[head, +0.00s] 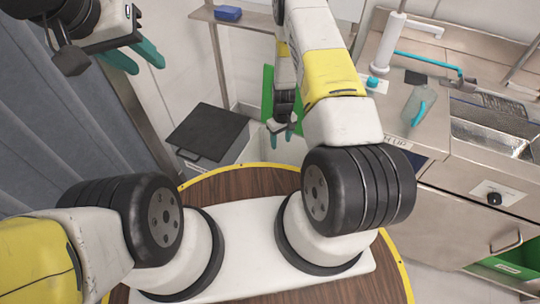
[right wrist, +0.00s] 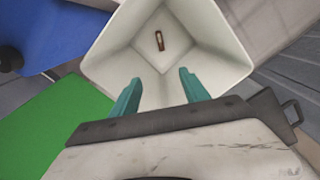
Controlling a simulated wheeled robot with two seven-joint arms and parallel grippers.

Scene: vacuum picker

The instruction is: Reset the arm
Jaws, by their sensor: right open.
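My right gripper (head: 282,131) is extended forward at the centre of the head view, pointing down. Its teal fingers also show in the right wrist view (right wrist: 160,85), apart with nothing between them. They are over a white square bin (right wrist: 205,62). A small reddish-brown object (right wrist: 159,40) lies on the bin floor, clear of the fingers. My left gripper (head: 140,62) is raised at the upper left of the head view. Its teal fingers are apart and hold nothing visible.
A dark flat lid or panel (head: 207,132) is left of my right gripper. A green panel (head: 268,92) stands behind it. On the right are a steel counter with a sink (head: 490,130) and a clear bottle with a teal part (head: 417,106). A blue box (head: 228,13) sits on a shelf.

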